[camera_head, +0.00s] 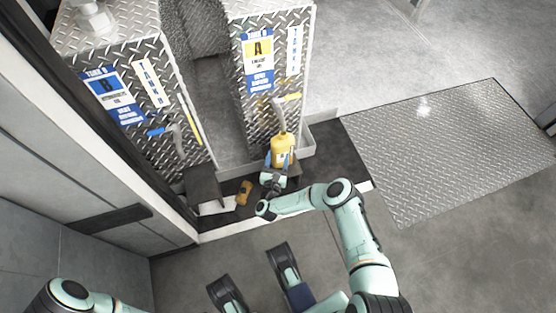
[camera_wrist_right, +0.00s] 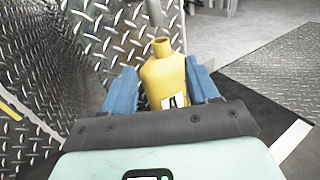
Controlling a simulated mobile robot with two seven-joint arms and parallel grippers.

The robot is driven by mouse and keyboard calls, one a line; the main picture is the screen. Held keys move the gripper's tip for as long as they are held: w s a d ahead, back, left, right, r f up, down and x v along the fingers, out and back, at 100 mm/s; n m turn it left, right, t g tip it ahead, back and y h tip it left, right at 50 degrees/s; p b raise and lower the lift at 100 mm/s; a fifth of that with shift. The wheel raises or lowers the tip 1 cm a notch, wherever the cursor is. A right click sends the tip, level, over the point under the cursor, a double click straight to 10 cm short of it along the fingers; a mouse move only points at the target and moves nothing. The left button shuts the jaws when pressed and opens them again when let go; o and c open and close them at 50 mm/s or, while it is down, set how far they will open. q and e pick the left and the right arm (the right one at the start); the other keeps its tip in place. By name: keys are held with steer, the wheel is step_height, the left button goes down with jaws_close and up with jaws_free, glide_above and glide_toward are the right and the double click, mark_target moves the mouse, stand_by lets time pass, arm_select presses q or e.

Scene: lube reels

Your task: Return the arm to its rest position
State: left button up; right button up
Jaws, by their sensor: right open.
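My right arm (camera_head: 352,235) reaches forward to the front of tank A (camera_head: 262,100) in the head view. My right gripper (camera_head: 281,161) is open, with its blue fingers on either side of a yellow bottle (camera_head: 283,143). The bottle stands upright and uncapped below the yellow-handled tap (camera_head: 280,112). In the right wrist view the bottle (camera_wrist_right: 165,82) sits between the two spread fingers (camera_wrist_right: 162,80); whether they touch it is unclear. Part of my left arm (camera_head: 70,293) shows at the lower left, with its gripper out of view.
Tank B (camera_head: 125,105) with a blue-handled tap (camera_head: 160,131) stands at the left. A small orange-brown object (camera_head: 244,192) lies on the dark strip beside a dark stand (camera_head: 203,186). A metal floor plate (camera_head: 450,150) lies at the right. The grey floor (camera_head: 440,265) there is clear.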

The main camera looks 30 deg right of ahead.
arm_select(q)
steer(key=shift+s+a, duration=0.1)
steer(key=shift+s, duration=0.05)
arm_select(e)
steer(key=shift+s+a, duration=0.1)
stand_by(0.4)
